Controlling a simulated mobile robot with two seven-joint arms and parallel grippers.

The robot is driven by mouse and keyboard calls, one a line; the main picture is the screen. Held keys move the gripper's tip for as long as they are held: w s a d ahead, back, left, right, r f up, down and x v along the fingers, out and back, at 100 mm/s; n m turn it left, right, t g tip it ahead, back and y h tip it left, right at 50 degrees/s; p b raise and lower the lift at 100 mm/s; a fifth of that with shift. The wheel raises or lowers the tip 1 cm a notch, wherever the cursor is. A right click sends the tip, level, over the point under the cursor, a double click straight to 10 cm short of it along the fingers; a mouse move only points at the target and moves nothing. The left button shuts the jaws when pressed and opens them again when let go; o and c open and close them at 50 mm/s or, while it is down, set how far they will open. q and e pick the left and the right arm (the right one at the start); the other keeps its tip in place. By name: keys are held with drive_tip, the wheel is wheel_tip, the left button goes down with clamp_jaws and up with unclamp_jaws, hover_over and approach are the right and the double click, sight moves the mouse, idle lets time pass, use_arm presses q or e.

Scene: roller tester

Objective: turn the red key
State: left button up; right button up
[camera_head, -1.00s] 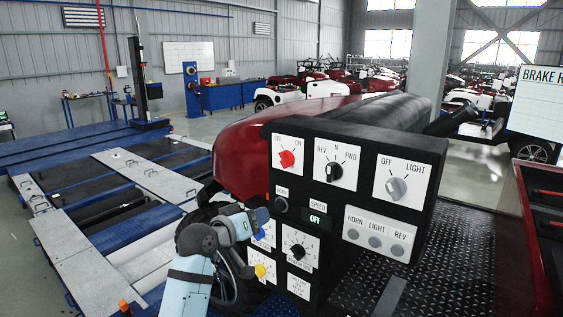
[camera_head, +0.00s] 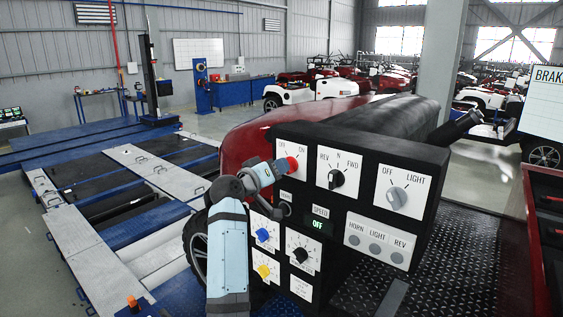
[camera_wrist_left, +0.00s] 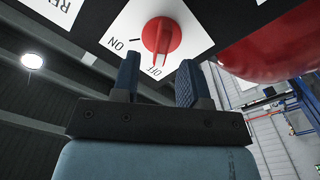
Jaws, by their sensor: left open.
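The red key (camera_head: 291,163) is a round red knob on a white OFF/ON plate (camera_head: 306,150) at the upper left of the black control panel (camera_head: 342,205). In the left wrist view the red key (camera_wrist_left: 161,36) has a raised grip, and its lower end lies by the word OFF. My left gripper (camera_head: 279,168) is at the key's left side in the head view. In the left wrist view its two fingers (camera_wrist_left: 157,72) are open, one on each side of the key's lower part; I cannot tell whether they touch it. My right gripper is not in view.
Beside the key plate are the REV/N/FWD knob (camera_head: 336,178) and the grey light knob (camera_head: 397,197). Below are a blue knob (camera_head: 262,235), a yellow knob (camera_head: 263,271) and a black knob (camera_head: 300,255). A red vehicle body (camera_head: 240,140) stands behind the panel.

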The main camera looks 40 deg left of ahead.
use_arm(q)
drive_tip(key=shift+w, duration=1.25)
clamp_jaws()
